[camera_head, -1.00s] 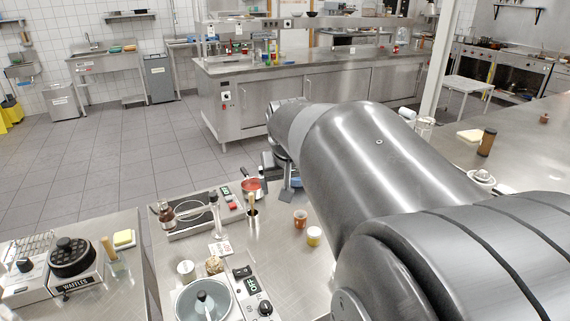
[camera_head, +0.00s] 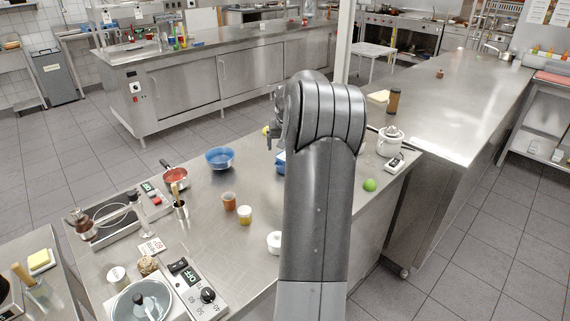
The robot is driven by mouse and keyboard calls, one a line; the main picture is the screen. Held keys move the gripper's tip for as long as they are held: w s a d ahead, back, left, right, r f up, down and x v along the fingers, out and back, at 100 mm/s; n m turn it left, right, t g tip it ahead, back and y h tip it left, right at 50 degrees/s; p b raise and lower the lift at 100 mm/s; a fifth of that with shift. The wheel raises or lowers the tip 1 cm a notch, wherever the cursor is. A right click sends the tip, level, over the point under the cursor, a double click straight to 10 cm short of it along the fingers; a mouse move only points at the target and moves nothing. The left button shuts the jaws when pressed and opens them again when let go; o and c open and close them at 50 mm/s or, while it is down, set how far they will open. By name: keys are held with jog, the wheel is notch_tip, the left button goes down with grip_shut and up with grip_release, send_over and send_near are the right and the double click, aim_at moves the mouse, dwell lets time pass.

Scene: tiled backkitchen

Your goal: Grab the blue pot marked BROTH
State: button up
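A round blue vessel (camera_head: 219,158), open at the top, stands on the steel counter (camera_head: 205,240) left of my arm. I cannot read any BROTH marking on it. Another blue thing (camera_head: 280,161) shows beside my arm and is mostly hidden by it, so I cannot tell its shape. My gripper (camera_head: 268,131) is at the far end of the arm, above the counter's back part and right of the round blue vessel. It is small and partly hidden by my wrist, so its fingers are unclear. It appears apart from the round blue vessel.
A red pan (camera_head: 175,177), a brown cup (camera_head: 229,201), a yellow-labelled jar (camera_head: 245,215) and a white tub (camera_head: 274,242) stand on the counter. A scale with a glass-lidded pot (camera_head: 140,303) is front left. A green ball (camera_head: 370,185) and white cooker (camera_head: 390,142) are right.

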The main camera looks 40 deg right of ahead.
jog(key=x, duration=1)
jog(key=shift+f, duration=0.2)
jog(key=shift+c, duration=0.2)
jog(key=c, duration=1.2)
